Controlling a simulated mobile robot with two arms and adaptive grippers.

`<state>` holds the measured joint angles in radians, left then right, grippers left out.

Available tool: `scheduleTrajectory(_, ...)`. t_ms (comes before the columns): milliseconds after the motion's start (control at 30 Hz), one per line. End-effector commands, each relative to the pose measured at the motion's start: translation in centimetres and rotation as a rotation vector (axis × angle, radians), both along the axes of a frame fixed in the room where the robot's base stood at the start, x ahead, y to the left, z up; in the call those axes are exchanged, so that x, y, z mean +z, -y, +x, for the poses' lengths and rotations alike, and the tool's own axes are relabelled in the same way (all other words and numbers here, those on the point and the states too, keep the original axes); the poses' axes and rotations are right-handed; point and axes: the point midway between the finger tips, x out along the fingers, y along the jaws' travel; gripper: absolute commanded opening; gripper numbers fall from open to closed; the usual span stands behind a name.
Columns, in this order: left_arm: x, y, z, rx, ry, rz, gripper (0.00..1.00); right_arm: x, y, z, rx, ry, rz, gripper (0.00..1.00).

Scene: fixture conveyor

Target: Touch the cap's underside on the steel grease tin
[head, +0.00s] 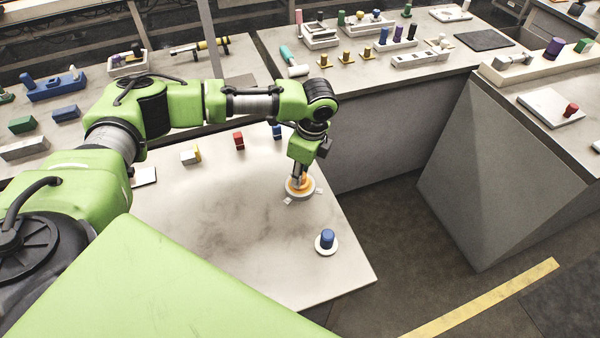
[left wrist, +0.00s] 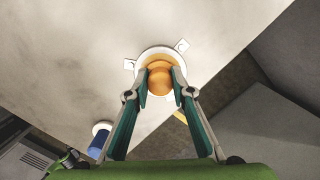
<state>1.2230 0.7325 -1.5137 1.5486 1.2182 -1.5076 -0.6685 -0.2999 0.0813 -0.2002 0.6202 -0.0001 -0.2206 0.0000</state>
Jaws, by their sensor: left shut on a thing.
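My left gripper (head: 299,176) points down at an orange rounded piece (head: 307,184) seated in a white round holder (head: 291,193) on the table. In the left wrist view my left gripper (left wrist: 161,76) has its two fingers on either side of the piece's ball-shaped orange knob (left wrist: 160,82), shut on it. A wider orange disc shows behind the knob, inside the white ring (left wrist: 153,51) with small side tabs. I cannot make out a steel tin or the underside of a cap. My right gripper is in neither view.
A blue cylinder (head: 327,238) stands on a white disc near the front table edge. The tabletop (head: 230,220) left of the holder is clear. A floor gap lies to the right.

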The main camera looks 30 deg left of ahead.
Motion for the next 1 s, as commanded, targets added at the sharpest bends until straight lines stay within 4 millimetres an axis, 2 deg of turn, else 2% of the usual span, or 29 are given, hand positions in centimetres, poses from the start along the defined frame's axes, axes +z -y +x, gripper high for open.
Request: scheduleTrajectory(1000, -0.06, 0.02, 0.01, 0.0, 0.0, 0.0, 0.05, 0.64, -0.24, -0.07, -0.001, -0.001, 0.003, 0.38)
